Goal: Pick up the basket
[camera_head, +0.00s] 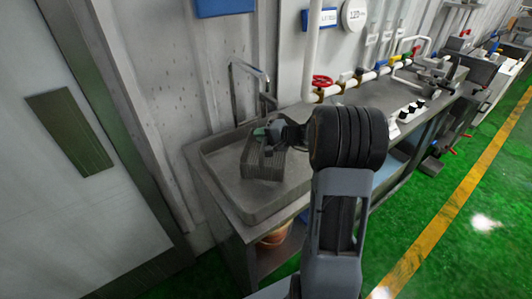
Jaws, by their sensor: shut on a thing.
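The basket (262,166) is a grey wire basket in the metal sink (219,184) on the workbench. It looks upright. My gripper (263,134) is at the basket's upper rim and is shut on it. The fingertips are small and partly hidden by the wrist. My arm covers the area right of the basket. I cannot tell whether the basket's bottom touches the sink floor.
A tall faucet (234,95) stands behind the basket. Pipes with a red valve wheel (322,81) run along the wall at right. A door (70,170) is at left. Green floor (440,225) lies open at right.

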